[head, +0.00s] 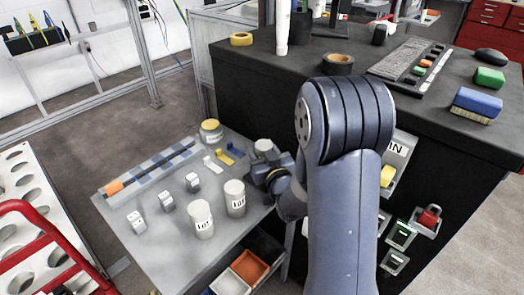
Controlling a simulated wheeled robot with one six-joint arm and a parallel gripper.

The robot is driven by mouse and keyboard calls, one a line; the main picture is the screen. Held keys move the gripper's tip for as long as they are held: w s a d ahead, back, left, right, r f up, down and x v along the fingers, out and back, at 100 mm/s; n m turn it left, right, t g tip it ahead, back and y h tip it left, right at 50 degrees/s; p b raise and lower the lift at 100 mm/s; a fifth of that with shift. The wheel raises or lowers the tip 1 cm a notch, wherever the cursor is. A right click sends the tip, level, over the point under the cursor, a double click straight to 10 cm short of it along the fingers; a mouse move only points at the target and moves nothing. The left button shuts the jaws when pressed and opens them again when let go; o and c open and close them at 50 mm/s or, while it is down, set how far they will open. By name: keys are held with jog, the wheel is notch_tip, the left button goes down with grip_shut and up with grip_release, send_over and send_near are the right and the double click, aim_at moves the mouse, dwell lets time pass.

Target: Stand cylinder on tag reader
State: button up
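Two white cylinders with black printed labels stand upright on the grey table: one (201,221) near the front and one (235,198) just right of and behind it. A third pale round-topped piece (263,146) shows directly behind my gripper (264,172), its lower part hidden by the gripper. My gripper is low over the right side of the table, beyond my large blue-grey arm. Its fingers are small and dark, so I cannot tell whether they are open or shut on that piece. I cannot make out a tag reader for certain.
Several small white blocks (167,202), a long blue-grey rail (155,174) and a yellow-topped jar (211,131) are on the grey table (172,252). An orange bin (248,267) sits below its front edge. A tall black bench (245,85) stands behind and right.

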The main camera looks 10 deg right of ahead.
jog(key=o, duration=0.4)
jog(key=shift+s+f, duration=0.2)
jog(key=shift+f, duration=0.55)
jog(key=shift+w+r+p, duration=0.2)
jog(key=shift+r+p, duration=0.5)
jog(key=shift+p, duration=0.4)
jog(key=s, duration=0.4)
jog(key=s+d+b, duration=0.1)
jog(key=s, duration=0.3)
jog(key=s+b, duration=0.1)
jog(key=s, duration=0.2)
jog(key=shift+s+d+r, duration=0.25)
jog(key=shift+s+d, duration=0.05)
jog(key=shift+s, duration=0.1)
